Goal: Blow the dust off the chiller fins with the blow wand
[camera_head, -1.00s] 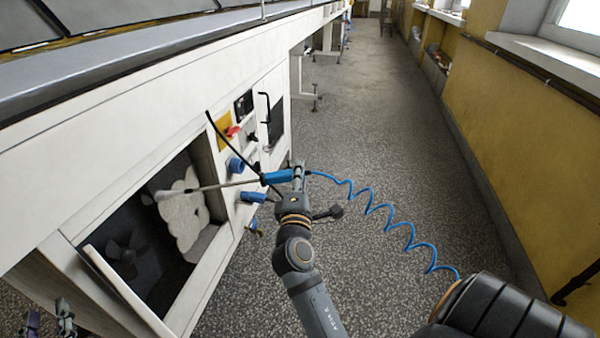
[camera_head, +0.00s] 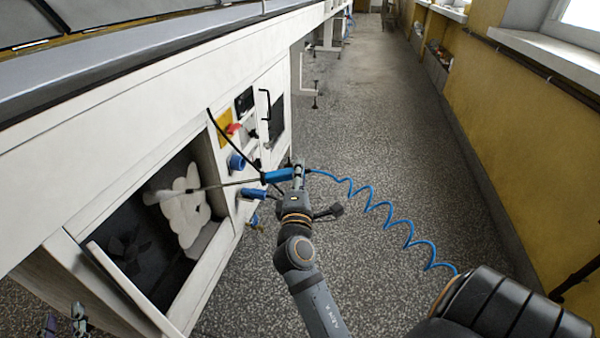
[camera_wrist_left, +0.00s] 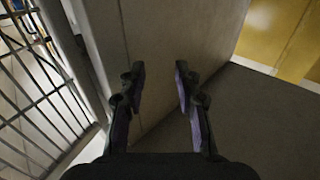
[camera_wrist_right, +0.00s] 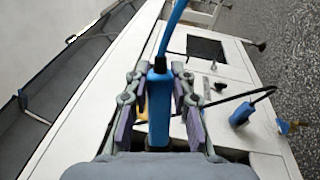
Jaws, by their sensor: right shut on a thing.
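My right gripper (camera_head: 298,176) is shut on the blue handle of the blow wand (camera_head: 279,176), which also shows between the fingers in the right wrist view (camera_wrist_right: 159,105). The wand's thin grey tube points left into the open bay of the white machine. Its pale, blurred tip (camera_head: 157,195) is in front of a whitish, lobed dust patch (camera_head: 187,218) in the bay. Any fins behind the patch are hidden. My left gripper (camera_head: 64,322) is low at the left edge; the left wrist view shows it open and empty (camera_wrist_left: 160,85).
A dark fan (camera_head: 128,250) sits in the lower left of the bay. A coiled blue hose (camera_head: 390,222) runs from the wand to the lower right. A red switch on yellow (camera_head: 229,127) and blue fittings (camera_head: 236,163) are beside the bay. The grey floor (camera_head: 380,130) is open.

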